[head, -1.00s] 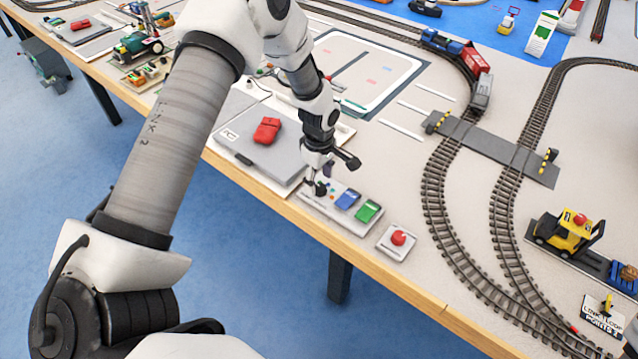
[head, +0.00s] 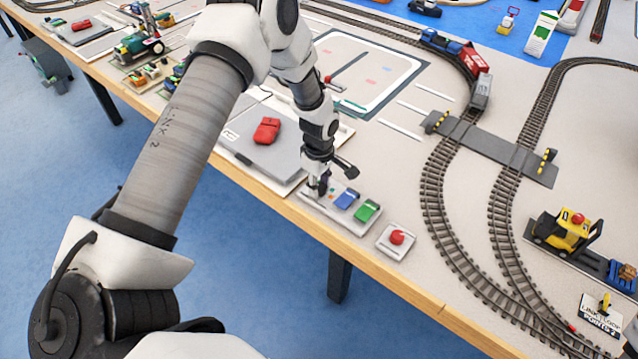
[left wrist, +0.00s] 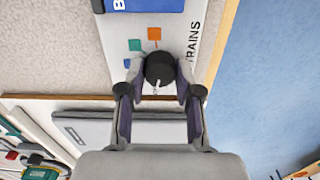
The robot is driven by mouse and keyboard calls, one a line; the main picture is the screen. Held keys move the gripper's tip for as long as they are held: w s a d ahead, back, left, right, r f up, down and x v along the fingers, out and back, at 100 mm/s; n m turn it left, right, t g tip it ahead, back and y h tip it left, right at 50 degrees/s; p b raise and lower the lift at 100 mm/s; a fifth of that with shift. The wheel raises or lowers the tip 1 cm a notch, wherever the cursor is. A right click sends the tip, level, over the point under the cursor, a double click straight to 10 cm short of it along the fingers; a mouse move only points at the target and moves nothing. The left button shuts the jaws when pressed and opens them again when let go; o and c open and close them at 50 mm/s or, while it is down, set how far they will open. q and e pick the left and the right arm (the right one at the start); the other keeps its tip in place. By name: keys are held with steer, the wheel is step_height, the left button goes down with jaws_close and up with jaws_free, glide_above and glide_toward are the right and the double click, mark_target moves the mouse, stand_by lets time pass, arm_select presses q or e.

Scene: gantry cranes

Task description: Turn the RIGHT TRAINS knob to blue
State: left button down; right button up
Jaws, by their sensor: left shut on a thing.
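The TRAINS panel (head: 337,213) is a light grey box near the table's front edge, with a blue block and a green block on its right part. In the left wrist view the panel (left wrist: 182,24) shows orange, green and blue marks beside a round black knob (left wrist: 160,67). A pale pointer on the knob points down in that view, away from the orange mark. My left gripper (left wrist: 160,76) is shut on the knob, one finger on each side. In the head view my left gripper (head: 318,190) hides the knob. My right gripper is not in view.
A box with a red button (head: 397,238) stands right of the panel. A grey case (head: 250,150) with a red object (head: 266,131) on it lies to the left. Curved train tracks (head: 437,200) run further right.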

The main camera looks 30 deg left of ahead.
arm_select(q)
steer(key=m, duration=0.4)
steer(key=shift+p, duration=0.4)
steer(key=m, duration=0.3)
steer(key=shift+m, duration=0.3)
steer(key=m, duration=0.4)
steer(key=shift+f, duration=0.1)
steer(key=shift+s+d+m, duration=0.1)
steer(key=shift+m, duration=1.8)
steer(key=c, duration=0.8)
jaws_free()
